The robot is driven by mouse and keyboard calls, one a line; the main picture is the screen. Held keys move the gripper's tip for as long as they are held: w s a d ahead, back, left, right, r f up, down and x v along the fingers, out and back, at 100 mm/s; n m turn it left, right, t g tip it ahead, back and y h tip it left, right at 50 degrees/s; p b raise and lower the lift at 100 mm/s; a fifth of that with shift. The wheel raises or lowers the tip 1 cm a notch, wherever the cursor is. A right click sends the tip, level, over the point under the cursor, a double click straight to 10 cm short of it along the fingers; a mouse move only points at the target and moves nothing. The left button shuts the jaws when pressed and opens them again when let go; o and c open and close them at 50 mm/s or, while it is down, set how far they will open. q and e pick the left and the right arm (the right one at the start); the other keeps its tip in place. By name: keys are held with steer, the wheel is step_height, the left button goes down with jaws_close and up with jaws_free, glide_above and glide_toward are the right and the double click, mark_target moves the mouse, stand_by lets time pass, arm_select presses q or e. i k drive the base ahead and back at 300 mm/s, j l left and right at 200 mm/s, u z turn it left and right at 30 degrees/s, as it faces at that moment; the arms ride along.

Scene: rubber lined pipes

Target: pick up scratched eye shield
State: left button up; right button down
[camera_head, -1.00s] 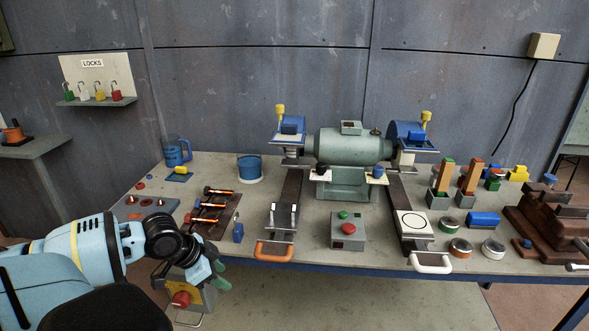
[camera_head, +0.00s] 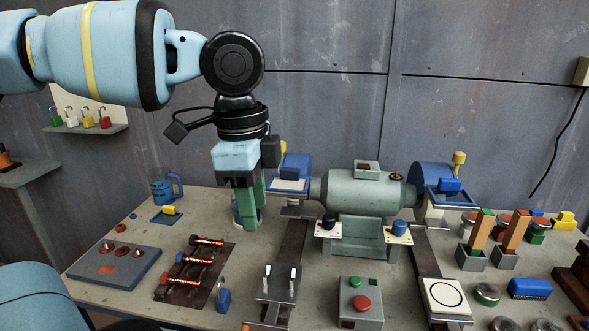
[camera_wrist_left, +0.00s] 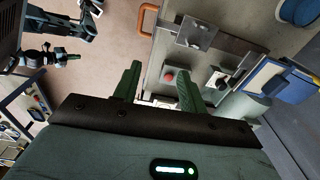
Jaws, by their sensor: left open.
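The grinder's left eye shield (camera_head: 291,184), a pale panel with a blue frame, sits just right of my left gripper in the head view. A similar right shield (camera_head: 447,197) is on the grinder's other side. I cannot tell from the head view which is scratched. My left gripper (camera_head: 249,212) points down with green fingers apart and empty.
The green grinder (camera_head: 360,190) stands right of the gripper. A clamp plate (camera_head: 277,283), a red-button box (camera_head: 360,300) and a rack of coils (camera_head: 192,270) lie nearer. A blue jug (camera_head: 163,186) stands behind left. The right bench holds several small parts.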

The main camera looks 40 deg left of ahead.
mark_target(290, 180)
steer(key=i+j, duration=0.7)
steer(key=i, duration=0.15)
